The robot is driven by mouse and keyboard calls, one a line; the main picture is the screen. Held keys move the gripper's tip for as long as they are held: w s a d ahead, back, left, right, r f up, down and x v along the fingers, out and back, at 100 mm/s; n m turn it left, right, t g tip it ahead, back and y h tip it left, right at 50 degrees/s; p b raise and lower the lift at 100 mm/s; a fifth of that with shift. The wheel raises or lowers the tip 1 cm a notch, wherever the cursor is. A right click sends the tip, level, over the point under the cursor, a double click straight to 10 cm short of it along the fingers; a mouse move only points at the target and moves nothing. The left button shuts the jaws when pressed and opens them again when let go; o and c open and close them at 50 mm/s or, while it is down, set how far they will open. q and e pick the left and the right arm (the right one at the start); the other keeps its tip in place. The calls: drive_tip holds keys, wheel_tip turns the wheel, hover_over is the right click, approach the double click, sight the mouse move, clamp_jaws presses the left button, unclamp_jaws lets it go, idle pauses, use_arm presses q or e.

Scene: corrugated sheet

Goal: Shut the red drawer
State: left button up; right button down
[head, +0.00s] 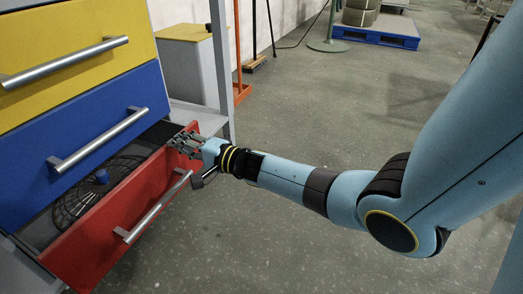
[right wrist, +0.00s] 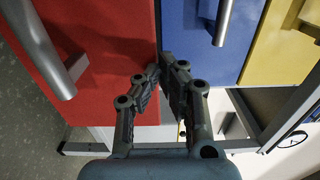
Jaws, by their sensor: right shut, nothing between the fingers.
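The red drawer (head: 98,238) is the lowest of the three in the head view and stands pulled out, its inside showing behind the red front. Its silver bar handle (head: 152,208) runs along the front. My right gripper (head: 182,143) is at the far end of the red front, by its top edge, with its fingers shut and empty. In the right wrist view the red front (right wrist: 105,35) is on the left, and the shut fingertips (right wrist: 162,68) are over its edge beside the blue drawer. I cannot tell whether they touch. My left gripper is not in view.
The blue drawer (head: 90,125) and yellow drawer (head: 60,35) above are shut. A black wire rack (head: 85,200) with a blue knob lies in the red drawer. A grey cabinet with a yellow top (head: 185,33) stands behind. The floor (head: 290,110) to the right is clear.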

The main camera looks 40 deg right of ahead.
drive_tip(key=x, duration=0.5)
drive_tip(key=shift+w+a, duration=0.15)
drive_tip(key=shift+w, duration=0.15)
